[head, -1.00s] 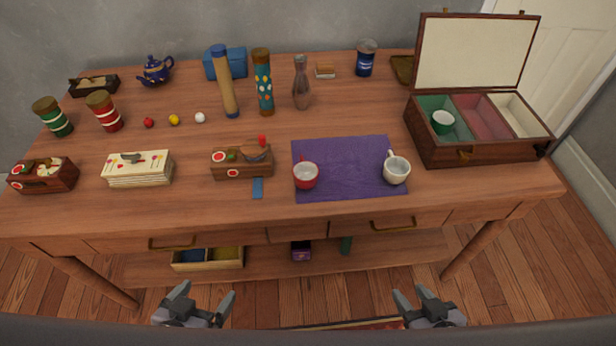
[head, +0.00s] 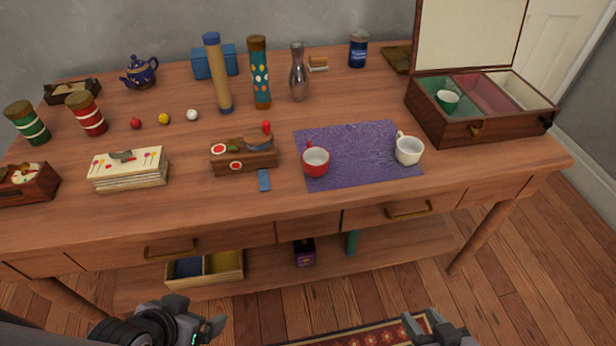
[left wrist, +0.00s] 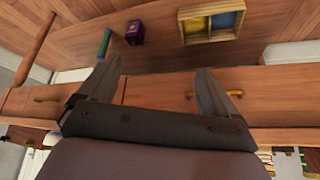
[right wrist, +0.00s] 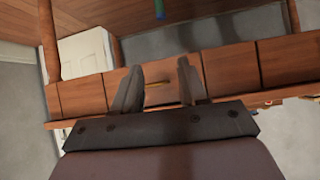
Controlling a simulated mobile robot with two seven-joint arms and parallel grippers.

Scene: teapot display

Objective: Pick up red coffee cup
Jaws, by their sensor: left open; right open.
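The red coffee cup (head: 316,162) stands upright on the left part of a purple mat (head: 357,172) on the table. Its inside is white and its handle points to the back. A white cup (head: 408,150) stands on the same mat to its right. My left gripper (head: 208,322) is open and empty in front of the table, below and left of the red cup. My right gripper (head: 432,326) is open and empty, below and right of it. The left wrist view shows open fingers (left wrist: 157,88) facing the table front. The right wrist view shows open fingers (right wrist: 160,88) too.
A wooden set with a red knob (head: 245,155) and a blue tag (head: 264,180) lie left of the mat. Drawer handles (head: 408,210) stick out from the table front.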

